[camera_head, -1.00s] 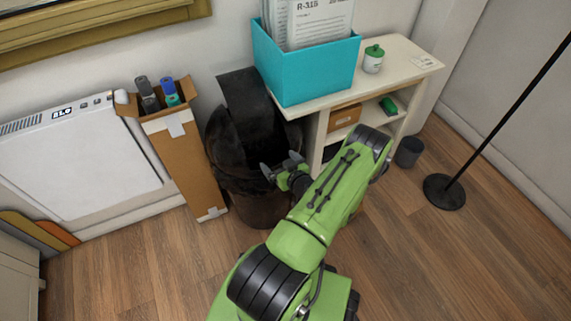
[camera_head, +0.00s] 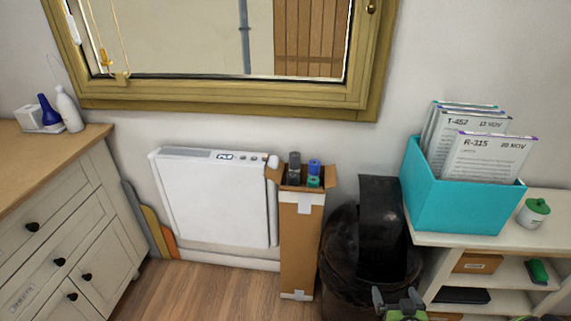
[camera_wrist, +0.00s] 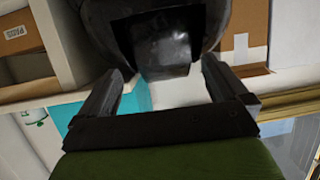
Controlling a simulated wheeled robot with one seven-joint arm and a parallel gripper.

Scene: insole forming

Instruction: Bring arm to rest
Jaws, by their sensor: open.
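My gripper (camera_wrist: 157,88) is open in the wrist view, with nothing between its two dark fingers. The black trash bin (camera_wrist: 165,45) lies beyond the fingertips there, with its dark lid or liner facing the camera. In the head view, only a small green and dark part of my arm shows at the bottom edge, in front of the black bin (camera_head: 345,265).
A tall cardboard box (camera_head: 300,245) with rolls stands left of the bin. A white shelf (camera_head: 400,228) with a teal file box (camera_head: 465,205) stands right. A drawer cabinet (camera_head: 70,230) is left. Some wood floor (camera_head: 220,290) is clear.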

